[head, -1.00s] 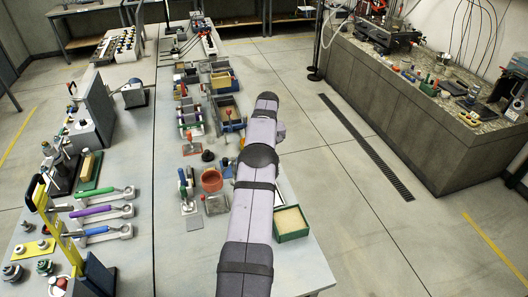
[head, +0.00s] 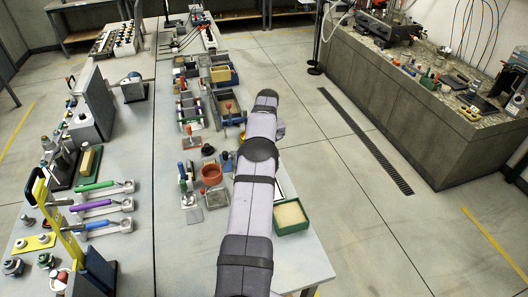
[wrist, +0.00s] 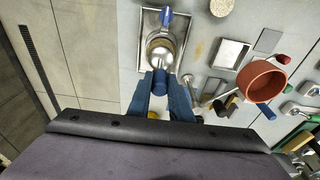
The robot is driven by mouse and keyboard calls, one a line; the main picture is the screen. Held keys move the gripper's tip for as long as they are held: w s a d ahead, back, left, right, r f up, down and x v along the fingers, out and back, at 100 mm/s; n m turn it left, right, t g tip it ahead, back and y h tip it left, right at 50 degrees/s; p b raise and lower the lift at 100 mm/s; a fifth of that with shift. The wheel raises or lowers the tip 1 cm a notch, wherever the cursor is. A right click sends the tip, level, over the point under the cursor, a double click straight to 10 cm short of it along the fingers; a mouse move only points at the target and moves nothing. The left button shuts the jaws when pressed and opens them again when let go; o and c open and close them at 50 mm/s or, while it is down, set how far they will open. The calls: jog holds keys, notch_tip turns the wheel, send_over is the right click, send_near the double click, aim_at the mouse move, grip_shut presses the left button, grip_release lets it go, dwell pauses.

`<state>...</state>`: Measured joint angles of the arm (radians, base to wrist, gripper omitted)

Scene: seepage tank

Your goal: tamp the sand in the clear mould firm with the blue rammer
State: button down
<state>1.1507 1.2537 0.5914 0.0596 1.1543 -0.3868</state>
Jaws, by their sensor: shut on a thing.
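In the wrist view my gripper (wrist: 160,92) is shut on the blue rammer (wrist: 159,82), gripping its handle. The rammer's metal lower end points into or over the round clear mould (wrist: 176,44), which stands on a metal tray (wrist: 147,22). A tan rim of sand seems to show inside the mould. I cannot tell how deep the rammer's foot sits or whether it touches the sand. In the head view my arm hides the gripper, the rammer and the mould.
A green tray of sand (head: 291,217) stands near the bench's right edge. Handled tools (head: 106,206) lie at left.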

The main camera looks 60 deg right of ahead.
jog(key=shift+f+b, duration=1.25)
jog(key=shift+f, duration=0.55)
jog(key=shift+s+a+f, duration=0.1)
jog(key=shift+a+f, duration=0.05)
jog(key=shift+f, duration=0.2)
dwell(0.7)
jog(key=shift+r+p, duration=0.3)
jog(key=shift+r, duration=0.5)
jog(key=shift+r+p, duration=1)
jog(key=shift+r, duration=0.85)
jog(key=shift+w+r, duration=0.1)
jog(key=shift+w, duration=0.1)
